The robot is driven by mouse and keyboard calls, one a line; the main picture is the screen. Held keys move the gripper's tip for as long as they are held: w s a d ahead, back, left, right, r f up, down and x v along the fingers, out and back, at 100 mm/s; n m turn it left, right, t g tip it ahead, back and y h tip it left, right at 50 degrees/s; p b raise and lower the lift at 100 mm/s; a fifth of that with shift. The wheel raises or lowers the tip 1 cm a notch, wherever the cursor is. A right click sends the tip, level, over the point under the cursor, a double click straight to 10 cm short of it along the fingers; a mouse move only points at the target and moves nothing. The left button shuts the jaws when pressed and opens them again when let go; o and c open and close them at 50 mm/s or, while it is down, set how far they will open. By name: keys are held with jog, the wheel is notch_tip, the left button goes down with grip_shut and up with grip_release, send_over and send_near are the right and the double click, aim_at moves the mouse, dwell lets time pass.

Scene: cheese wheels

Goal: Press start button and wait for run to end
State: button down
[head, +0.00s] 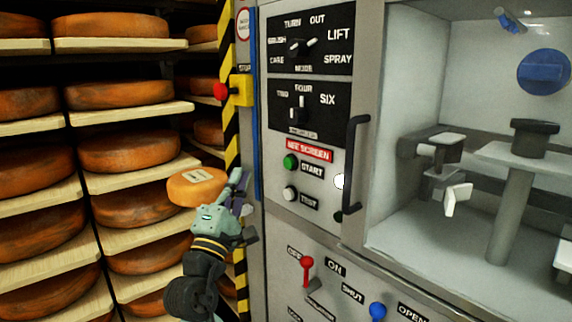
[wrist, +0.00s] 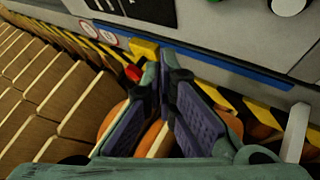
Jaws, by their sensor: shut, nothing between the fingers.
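The green start button (head: 290,161) is on the grey machine panel, left of the START label (head: 312,170) and under a red "SEE SCREEN" sign (head: 309,150). My gripper (head: 240,178) is shut and empty, left of and a little below the button, apart from it, in front of the striped post. In the wrist view my gripper's two fingers (wrist: 166,62) are close together at the tips, pointing toward a blue strip on the panel edge. A green knob shows partly at the top edge of the wrist view.
A white test button (head: 290,193) is below the start button. A black door handle (head: 353,165) stands out to the right. A red stop button (head: 220,91) on a yellow box is above my gripper. A red lever (head: 307,271) is below. Cheese shelves (head: 140,181) fill the left.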

aim_at(289, 163)
jog(key=w+d, duration=0.5)
jog(key=d, duration=0.2)
jog(key=shift+p, duration=0.45)
jog(key=shift+w+d, duration=0.15)
jog(key=shift+w, duration=0.05)
dwell(1.2)
jog(key=shift+w+d, duration=0.15)
jog(key=shift+d, duration=0.05)
